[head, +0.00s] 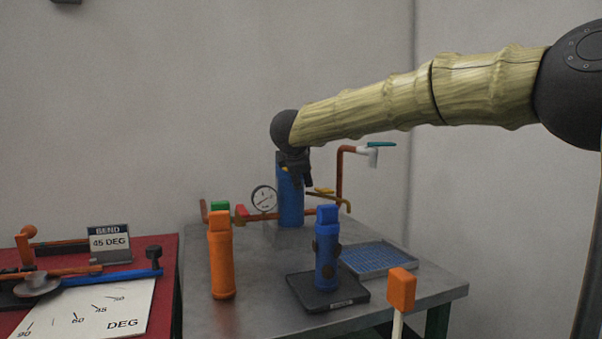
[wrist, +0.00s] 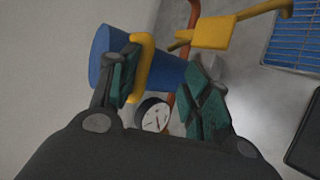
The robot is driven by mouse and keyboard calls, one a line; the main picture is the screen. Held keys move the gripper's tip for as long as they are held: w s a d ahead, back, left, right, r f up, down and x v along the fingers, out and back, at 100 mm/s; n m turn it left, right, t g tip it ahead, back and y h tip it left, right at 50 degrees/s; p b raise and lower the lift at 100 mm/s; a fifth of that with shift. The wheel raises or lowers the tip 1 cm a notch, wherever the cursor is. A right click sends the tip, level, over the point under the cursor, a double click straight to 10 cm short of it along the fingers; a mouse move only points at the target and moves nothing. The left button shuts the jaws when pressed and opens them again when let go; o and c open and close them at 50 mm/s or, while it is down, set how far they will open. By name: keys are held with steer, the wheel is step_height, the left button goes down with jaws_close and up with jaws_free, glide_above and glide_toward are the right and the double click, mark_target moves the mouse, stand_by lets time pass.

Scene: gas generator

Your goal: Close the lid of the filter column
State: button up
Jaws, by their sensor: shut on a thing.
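The filter column is the tall blue cylinder (head: 290,203) at the back of the grey table. My gripper (head: 294,178) is at its upper end, with the arm reaching in from the right. In the wrist view the blue column (wrist: 162,68) passes behind my fingers, and a yellow curved part (wrist: 146,62) crosses it beside the left finger. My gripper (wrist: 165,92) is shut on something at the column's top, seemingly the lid. The fingers hide the exact contact and the lid's angle.
A pressure gauge (head: 263,198) and a yellow valve handle (wrist: 224,32) are close to the column. A red pipe (head: 340,173) rises behind it. An orange bottle (head: 221,258) and a blue bottle (head: 327,262) stand in front. A blue grid tray (head: 377,258) lies to the right.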

steer(key=v, duration=1.2)
steer(key=shift+f, duration=0.1)
